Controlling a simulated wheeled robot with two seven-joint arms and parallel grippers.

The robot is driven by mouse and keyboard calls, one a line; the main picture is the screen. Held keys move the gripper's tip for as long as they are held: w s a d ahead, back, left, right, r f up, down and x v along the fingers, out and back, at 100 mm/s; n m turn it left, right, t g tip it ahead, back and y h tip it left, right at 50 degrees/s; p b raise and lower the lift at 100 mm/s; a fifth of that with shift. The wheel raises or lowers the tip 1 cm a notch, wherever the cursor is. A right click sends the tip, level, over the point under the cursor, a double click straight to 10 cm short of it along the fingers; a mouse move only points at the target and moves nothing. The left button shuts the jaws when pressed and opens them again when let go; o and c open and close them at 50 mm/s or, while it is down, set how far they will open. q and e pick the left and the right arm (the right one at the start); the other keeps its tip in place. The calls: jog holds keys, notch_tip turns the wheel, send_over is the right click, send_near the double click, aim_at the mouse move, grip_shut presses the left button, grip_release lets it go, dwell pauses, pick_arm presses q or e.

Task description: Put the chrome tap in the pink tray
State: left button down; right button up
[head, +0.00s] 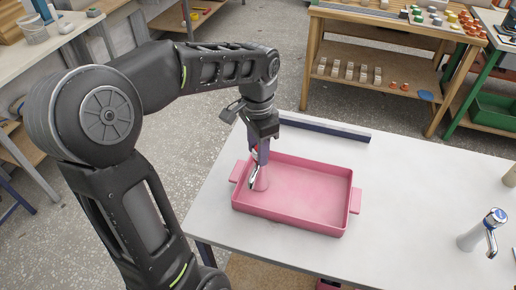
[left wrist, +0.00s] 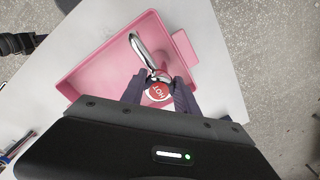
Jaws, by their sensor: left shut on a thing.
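The pink tray (head: 305,192) lies on the white table, with a handle at each short end. My left gripper (head: 262,150) points down over the tray's left end and is shut on a chrome tap (head: 254,178). In the left wrist view the fingers (left wrist: 158,96) hold this tap on both sides below its red cap marked HOT (left wrist: 158,91). Its curved spout (left wrist: 140,48) reaches over the tray floor (left wrist: 105,62). The tap looks upright inside the tray's outline; I cannot tell whether its base touches the floor. My right gripper is not in view.
A second chrome tap (head: 484,234) with a blue cap stands at the table's right. A dark strip (head: 325,130) runs along the table's far edge. The table (head: 405,200) between the tray and the second tap is clear. Shelves (head: 385,75) with small parts stand beyond.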

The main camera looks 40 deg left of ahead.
pick_arm(q)
jog(key=shift+f, duration=0.15)
jog(key=c, duration=0.9)
grip_release()
jog(key=shift+r, duration=0.2)
notch_tip(320, 180, up, 6)
jog(key=shift+r, duration=0.1)
jog(key=shift+r+p, duration=1.8)
jog(key=shift+r, duration=1.1)
